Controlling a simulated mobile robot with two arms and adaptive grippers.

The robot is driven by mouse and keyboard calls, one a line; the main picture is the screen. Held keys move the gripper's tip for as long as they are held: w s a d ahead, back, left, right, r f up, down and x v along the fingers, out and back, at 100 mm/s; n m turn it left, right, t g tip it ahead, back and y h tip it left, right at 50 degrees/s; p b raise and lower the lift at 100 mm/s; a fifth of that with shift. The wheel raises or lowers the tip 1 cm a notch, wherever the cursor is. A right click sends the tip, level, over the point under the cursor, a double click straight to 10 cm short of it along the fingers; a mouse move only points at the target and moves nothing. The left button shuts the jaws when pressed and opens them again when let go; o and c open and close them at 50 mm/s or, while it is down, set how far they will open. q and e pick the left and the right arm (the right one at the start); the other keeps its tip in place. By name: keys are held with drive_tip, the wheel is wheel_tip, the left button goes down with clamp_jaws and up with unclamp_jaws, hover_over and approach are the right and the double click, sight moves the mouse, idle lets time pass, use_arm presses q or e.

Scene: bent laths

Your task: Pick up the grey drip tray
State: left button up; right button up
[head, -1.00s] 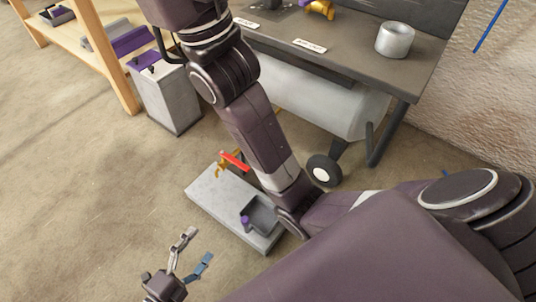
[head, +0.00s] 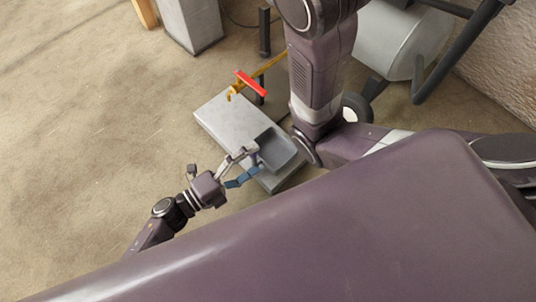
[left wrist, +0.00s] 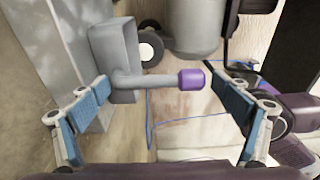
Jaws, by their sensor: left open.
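The grey drip tray (head: 280,151) is a small open box with a stub handle ending in a purple knob. It sits at the near right end of a pale grey slab on the floor. My left gripper (head: 247,166) is open at the tray's handle side. In the left wrist view the tray (left wrist: 114,48) is at upper left, and its handle with the purple knob (left wrist: 191,79) reaches across the gap between the two blue-padded fingers (left wrist: 163,100). I cannot tell whether either finger touches it. My right gripper is out of view.
The pale slab (head: 222,117) lies under the tray. A brass tap with a red lever (head: 251,83) stands over its far end. A wheel (head: 357,108) and a grey tank (head: 402,40) stand to the right. Open floor (head: 90,130) lies to the left.

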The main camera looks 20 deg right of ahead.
use_arm(q)
drive_tip(key=shift+w+d, duration=0.15)
drive_tip(key=shift+d, duration=0.3)
drive_tip(key=shift+r, duration=0.1)
drive_tip(key=c, duration=1.3)
